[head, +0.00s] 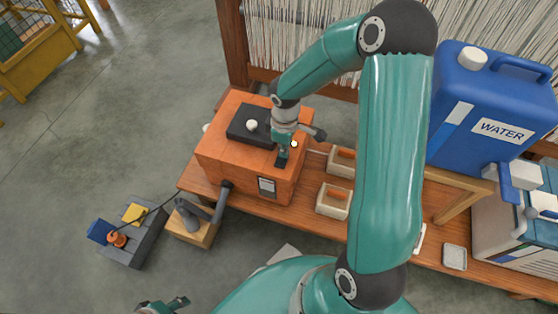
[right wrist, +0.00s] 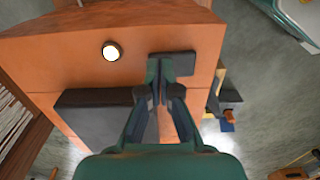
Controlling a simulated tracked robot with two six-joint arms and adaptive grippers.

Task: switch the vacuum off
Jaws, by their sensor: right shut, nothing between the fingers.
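The vacuum appears to be the orange box (head: 225,155) on the wooden bench, with a grey hose at its front. It also fills much of the right wrist view (right wrist: 60,55). A small round lamp (right wrist: 111,50) on it is lit; it shows in the head view too (head: 294,144). Beside the lamp is a dark flat paddle or switch plate (right wrist: 180,64). My right gripper (right wrist: 164,80) is shut and empty, its fingertips at the plate's edge; I cannot tell whether they touch. My left gripper (head: 178,303) shows partly at the bottom edge; its jaw state is unclear.
A loom (head: 300,40) stands behind. A grey floor cart (head: 148,245) is at left.

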